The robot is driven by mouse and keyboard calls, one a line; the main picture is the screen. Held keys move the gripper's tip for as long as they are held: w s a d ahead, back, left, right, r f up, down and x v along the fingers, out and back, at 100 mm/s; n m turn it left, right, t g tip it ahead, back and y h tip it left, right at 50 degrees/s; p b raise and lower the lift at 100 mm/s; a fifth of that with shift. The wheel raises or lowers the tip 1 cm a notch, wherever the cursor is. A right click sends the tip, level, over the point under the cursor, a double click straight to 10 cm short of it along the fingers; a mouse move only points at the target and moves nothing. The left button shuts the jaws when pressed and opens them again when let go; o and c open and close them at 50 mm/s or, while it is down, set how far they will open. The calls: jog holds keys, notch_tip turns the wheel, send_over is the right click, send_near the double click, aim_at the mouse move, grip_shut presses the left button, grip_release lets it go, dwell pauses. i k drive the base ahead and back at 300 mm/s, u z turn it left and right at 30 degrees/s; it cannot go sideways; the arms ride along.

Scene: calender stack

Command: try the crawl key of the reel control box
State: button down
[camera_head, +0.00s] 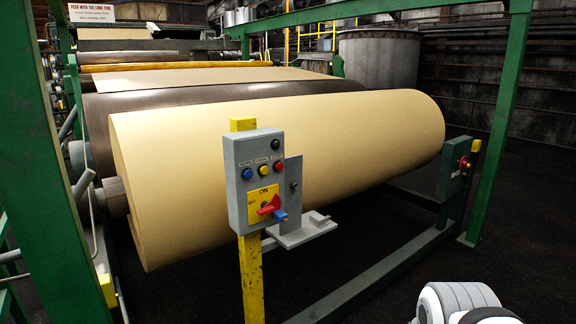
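The reel control box (238,201) is a grey box on an upright yellow post (251,281) in front of the big paper roll. I cannot tell which button is the crawl key. My gripper is not in view.
The large cream paper roll (350,140) lies behind the box. A small grey shelf (303,230) juts out right of the box. Green frame posts (505,120) and a low green rail (375,275) border the machine. Dark floor at right is free. My white arm part shows bottom right.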

aim_at(264, 170)
jog(key=u, duration=0.15)
jog(key=i, duration=1.05)
jog(key=u, duration=0.65)
